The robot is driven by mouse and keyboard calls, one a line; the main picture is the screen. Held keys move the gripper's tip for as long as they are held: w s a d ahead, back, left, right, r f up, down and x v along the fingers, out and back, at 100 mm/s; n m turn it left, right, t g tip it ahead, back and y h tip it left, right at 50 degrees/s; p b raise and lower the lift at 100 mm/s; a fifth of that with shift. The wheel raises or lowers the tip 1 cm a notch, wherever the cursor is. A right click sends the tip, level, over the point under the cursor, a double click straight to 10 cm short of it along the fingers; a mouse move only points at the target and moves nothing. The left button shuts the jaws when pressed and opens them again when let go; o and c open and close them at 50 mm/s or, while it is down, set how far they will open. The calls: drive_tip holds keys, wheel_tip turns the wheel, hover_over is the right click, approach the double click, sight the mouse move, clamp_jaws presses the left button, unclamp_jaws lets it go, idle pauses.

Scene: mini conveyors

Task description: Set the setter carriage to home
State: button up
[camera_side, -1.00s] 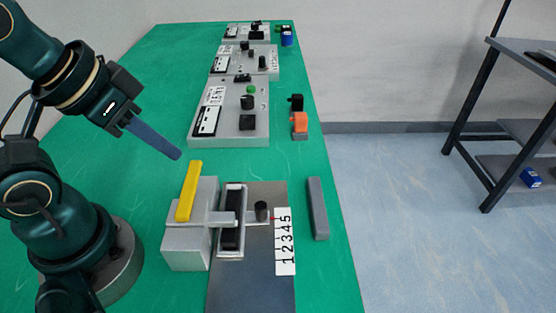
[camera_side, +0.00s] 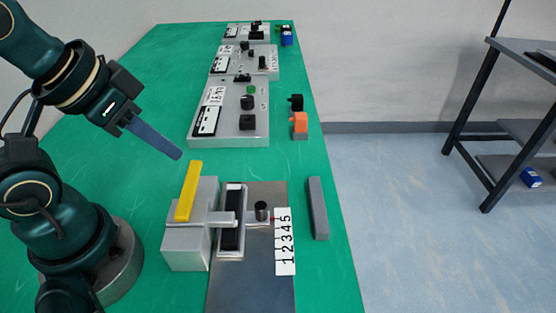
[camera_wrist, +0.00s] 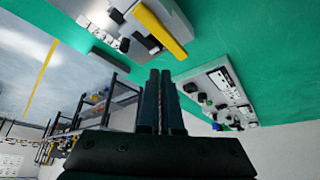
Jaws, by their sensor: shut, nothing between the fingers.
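The setter carriage (camera_side: 256,219) is a grey slider with a black upright knob (camera_side: 262,210) on a dark grey plate (camera_side: 250,290). Its red pointer lies beside the 5 on the white 1-to-5 scale (camera_side: 285,241), toward the scale's far end. A grey block (camera_side: 187,247) with a yellow bar (camera_side: 189,191) stands to its left. My gripper (camera_side: 179,156) is shut and empty in the air, up and left of the setter. In the wrist view my gripper (camera_wrist: 160,73) shows shut fingers; the yellow bar (camera_wrist: 163,28) is beyond them.
A grey control box (camera_side: 230,98) with knobs stands behind the setter, with more boxes farther back. A loose grey bar (camera_side: 318,208) lies to the setter's right. An orange and black part (camera_side: 299,122) stands near the right edge.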

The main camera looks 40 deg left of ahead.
drive_tip(key=o, duration=0.5)
drive_tip(key=shift+w+r, duration=0.1)
drive_tip(key=shift+r, duration=0.05)
drive_tip(key=shift+o, duration=1)
drive_tip(key=w, duration=0.1)
drive_tip(key=w+r, duration=0.1)
drive_tip(key=w+d+m, duration=0.1)
drive_tip(key=shift+w+r, duration=0.1)
drive_tip(key=shift+r, duration=0.2)
drive_tip(key=m+g, duration=0.3)
drive_tip(key=g, duration=0.2)
hover_over(260, 205)
drive_tip(key=f, duration=1)
drive_tip(key=shift+w+f, duration=0.2)
drive_tip(key=shift+f, duration=0.15)
drive_tip(key=shift+s+f+g, duration=0.15)
drive_tip(key=shift+f+g, duration=0.15)
drive_tip(key=shift+f, duration=0.05)
drive_tip(key=shift+m, duration=0.3)
drive_tip(key=shift+f, duration=2.5)
